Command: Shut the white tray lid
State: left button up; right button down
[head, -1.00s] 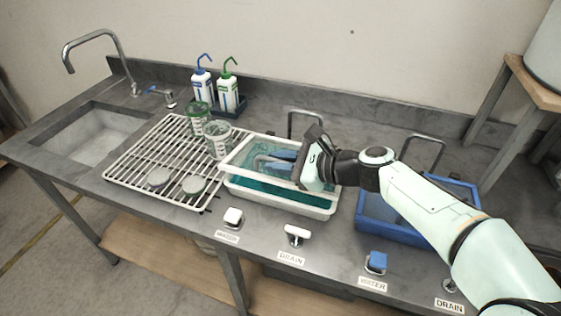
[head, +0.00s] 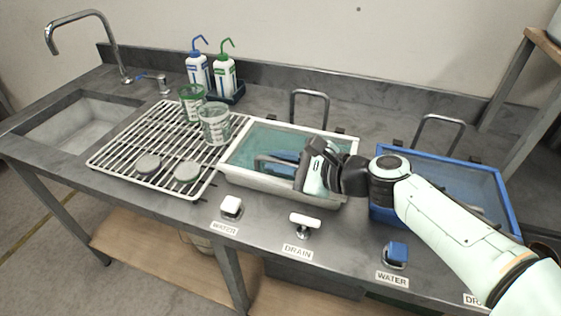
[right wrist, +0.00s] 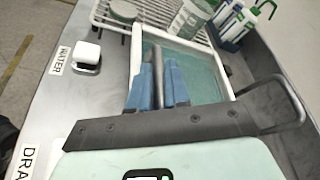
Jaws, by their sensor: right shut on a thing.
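The white tray (head: 268,188) stands on the grey bench. Its lid (head: 272,136), a white frame with a clear teal-looking panel, lies over it, flat or nearly flat; I cannot tell whether a thin gap is left at the front edge. My right gripper (head: 276,163) is over the lid near its front. In the right wrist view its blue fingers are shut on the lid's grey handle bar (right wrist: 157,78). The gripper body hides the lid's front right part. My left gripper is not in view.
A blue tray (head: 385,217) stands to the right, under my right arm. A white rack (head: 125,150) with beakers (head: 214,127) and round lids is on the left. Water (head: 231,207) and drain (head: 303,222) taps line the front edge. Wash bottles (head: 224,78) stand behind.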

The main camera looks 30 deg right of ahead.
jog(key=shift+a+f, duration=0.1)
jog(key=shift+f, duration=0.2)
jog(key=c, duration=1.4)
grip_release()
jog(key=shift+c, duration=0.2)
jog(key=p+v, duration=0.2)
jog(key=v, duration=0.6)
jog(key=shift+s+r, duration=0.1)
jog(key=shift+r, duration=0.2)
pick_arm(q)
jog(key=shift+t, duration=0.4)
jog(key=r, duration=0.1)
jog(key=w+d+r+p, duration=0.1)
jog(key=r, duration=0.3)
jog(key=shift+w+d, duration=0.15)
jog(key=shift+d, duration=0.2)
pick_arm(e)
jog(key=v, duration=0.5)
jog(key=shift+s+d+f, duration=0.15)
jog(key=shift+d+f, duration=0.05)
